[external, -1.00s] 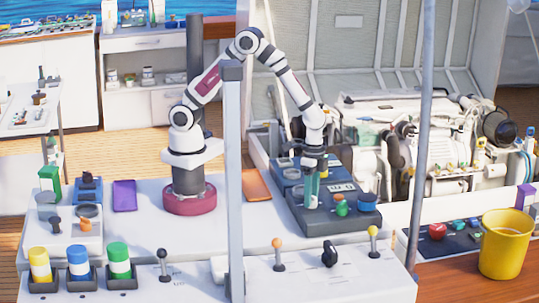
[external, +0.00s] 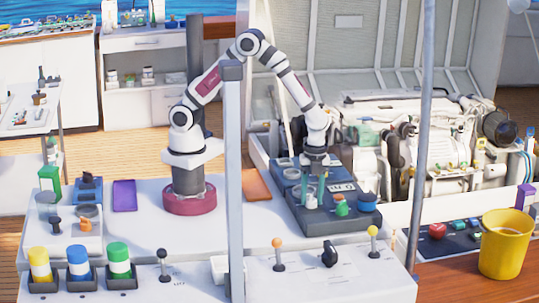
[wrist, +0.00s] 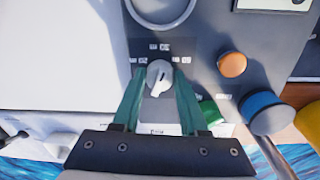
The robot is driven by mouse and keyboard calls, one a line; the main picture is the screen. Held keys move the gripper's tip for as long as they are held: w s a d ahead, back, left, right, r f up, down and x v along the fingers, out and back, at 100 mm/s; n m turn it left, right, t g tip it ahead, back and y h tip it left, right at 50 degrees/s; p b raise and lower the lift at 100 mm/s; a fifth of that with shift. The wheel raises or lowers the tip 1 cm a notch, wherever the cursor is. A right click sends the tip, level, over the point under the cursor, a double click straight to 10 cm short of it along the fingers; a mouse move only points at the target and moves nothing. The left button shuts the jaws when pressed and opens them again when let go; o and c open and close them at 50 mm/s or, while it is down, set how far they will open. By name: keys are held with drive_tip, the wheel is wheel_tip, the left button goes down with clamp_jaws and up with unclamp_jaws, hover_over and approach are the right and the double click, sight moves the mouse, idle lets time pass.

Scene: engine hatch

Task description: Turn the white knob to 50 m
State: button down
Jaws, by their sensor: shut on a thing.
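The white knob (wrist: 159,76) sits on a dark panel in the wrist view, with a short dark mark on its face. Small white labels (wrist: 160,47) lie around its far side; they are too small to read. My gripper (wrist: 160,74) has its two teal fingers on either side of the knob, shut on it. In the external view my gripper (external: 311,190) points down at the dark blue panel box (external: 325,224), and the fingers hide the knob there.
Right of the knob are an orange button (wrist: 232,64), a green button (wrist: 210,110) and a blue cap (wrist: 264,112). A round gauge ring (wrist: 160,12) lies beyond the knob. A grey post (external: 234,180) stands in front of my arm in the external view.

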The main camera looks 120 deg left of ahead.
sight(314, 200)
drive_tip(key=m, duration=0.6)
drive_tip(key=shift+m, duration=0.3)
idle(0.4)
drive_tip(key=shift+c, duration=2.2)
unclamp_jaws()
wheel_tip(314, 200, up, 16)
drive_tip(key=shift+w, duration=0.4)
drive_tip(key=shift+f, duration=0.1)
